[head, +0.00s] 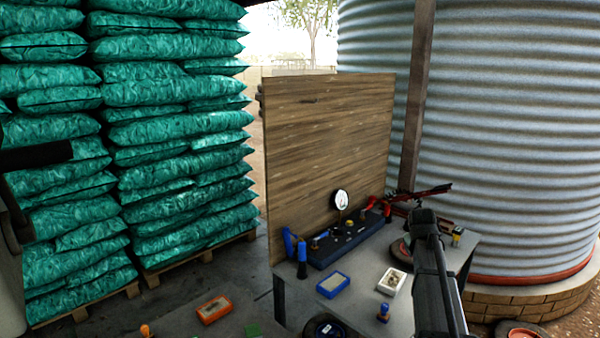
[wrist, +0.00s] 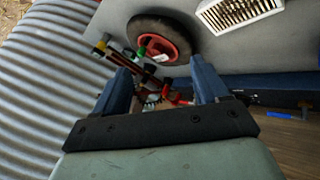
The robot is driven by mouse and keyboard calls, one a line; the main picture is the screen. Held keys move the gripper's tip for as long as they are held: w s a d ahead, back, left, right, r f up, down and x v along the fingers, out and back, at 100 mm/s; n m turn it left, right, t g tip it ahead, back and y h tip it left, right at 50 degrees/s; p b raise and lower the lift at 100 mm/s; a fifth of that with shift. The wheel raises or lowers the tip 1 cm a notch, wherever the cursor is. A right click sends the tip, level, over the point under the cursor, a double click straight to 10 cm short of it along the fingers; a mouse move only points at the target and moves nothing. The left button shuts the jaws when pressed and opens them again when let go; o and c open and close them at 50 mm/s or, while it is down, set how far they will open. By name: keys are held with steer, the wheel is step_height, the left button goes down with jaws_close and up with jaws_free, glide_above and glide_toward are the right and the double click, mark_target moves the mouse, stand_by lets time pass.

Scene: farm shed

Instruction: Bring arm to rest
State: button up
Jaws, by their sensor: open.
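My arm (head: 440,275) reaches in from the bottom right in the head view, above the right part of the grey workbench (head: 372,262). Its fingertips cannot be made out there. In the wrist view my gripper (wrist: 163,72) shows two dark blue fingers spread apart. A thin red and black fitting (wrist: 150,78) with coloured ends shows between and beyond the fingers. I cannot tell how far off it is, and nothing looks clamped.
A dark panel with a gauge (head: 341,199) stands against the wooden board (head: 325,140). A blue tray (head: 333,285) and a white tray (head: 391,281) lie on the bench. A red-hubbed wheel (wrist: 163,40) is beyond the fingers. A corrugated tank (head: 510,130) stands behind.

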steer(key=d+f+m+h, duration=0.1)
steer(key=d+f+m, duration=0.1)
steer(key=d, duration=0.5)
steer(key=s+d+f+m+g+h, duration=0.1)
steer(key=s+d+f+m, duration=0.3)
steer(key=f, duration=0.7)
steer(key=s+d+f+m+g+h, duration=0.15)
steer(key=s+d+f, duration=0.35)
steer(key=f, duration=0.5)
steer(key=s+a+f+n+g+y, duration=0.1)
steer(key=s+a+f+g+y, duration=0.4)
steer(key=s+a+f, duration=1.8)
steer(key=s+a+f+n+g, duration=0.1)
steer(key=s+a+f+g, duration=0.1)
steer(key=s+a, duration=0.3)
steer(key=s+a+f+n+g+y, duration=0.1)
steer(key=s+a+f+g, duration=0.1)
steer(key=s, duration=1)
steer(key=s+a+f+n+g+y, duration=0.1)
steer(key=s+a+f+g, duration=0.1)
steer(key=s+a, duration=0.5)
steer(key=shift+s+a+f, duration=0.35)
steer(key=shift+s+f, duration=0.45)
steer(key=shift+s, duration=0.4)
